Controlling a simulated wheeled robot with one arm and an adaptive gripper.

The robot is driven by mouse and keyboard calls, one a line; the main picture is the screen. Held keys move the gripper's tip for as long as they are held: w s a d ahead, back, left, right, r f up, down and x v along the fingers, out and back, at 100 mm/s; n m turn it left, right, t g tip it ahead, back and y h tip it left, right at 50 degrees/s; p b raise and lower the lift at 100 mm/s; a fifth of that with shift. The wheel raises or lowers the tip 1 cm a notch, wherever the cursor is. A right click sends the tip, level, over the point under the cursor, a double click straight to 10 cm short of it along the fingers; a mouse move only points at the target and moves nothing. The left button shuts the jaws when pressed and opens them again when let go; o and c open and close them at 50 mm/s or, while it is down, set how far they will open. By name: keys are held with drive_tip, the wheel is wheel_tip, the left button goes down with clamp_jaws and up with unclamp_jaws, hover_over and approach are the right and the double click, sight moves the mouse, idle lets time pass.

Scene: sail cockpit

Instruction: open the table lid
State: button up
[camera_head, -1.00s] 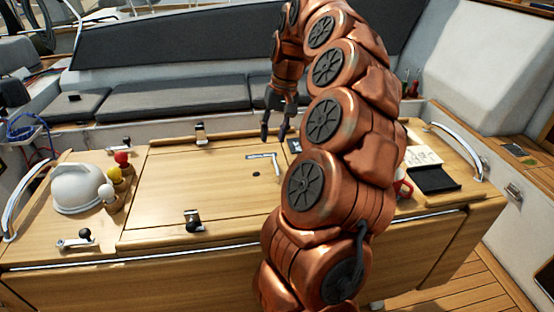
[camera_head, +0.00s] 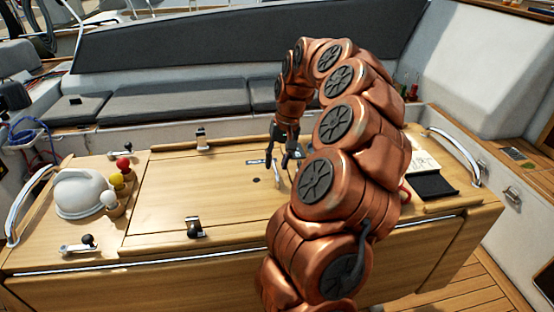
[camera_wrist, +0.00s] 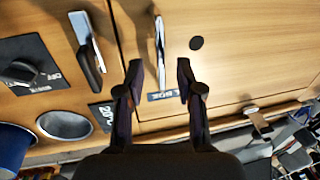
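The table lid (camera_head: 215,185) is a flat, closed wooden panel in the middle of the cockpit table. A slim metal handle (camera_head: 277,174) stands near its right edge, beside a dark round spot. My gripper (camera_head: 281,158) points down over this handle. In the wrist view, my gripper (camera_wrist: 159,68) is open, with a dark fingertip on each side of the metal handle (camera_wrist: 160,45). Gaps show between handle and fingers. A small dark label (camera_wrist: 162,95) lies by the handle. Black-and-metal latches sit at the lid's far edge (camera_head: 201,139) and near edge (camera_head: 194,227).
A white dome (camera_head: 80,193) and several coloured knobs (camera_head: 119,178) stand left of the lid. Curved metal rails (camera_head: 28,205) edge the table. The wrist view shows a black-gripped lever (camera_wrist: 87,50), a dark switch panel (camera_wrist: 28,68) and a round cup-like recess (camera_wrist: 65,124).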

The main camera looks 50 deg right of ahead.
drive_tip(key=shift+f, duration=0.35)
clamp_jaws()
idle(0.6)
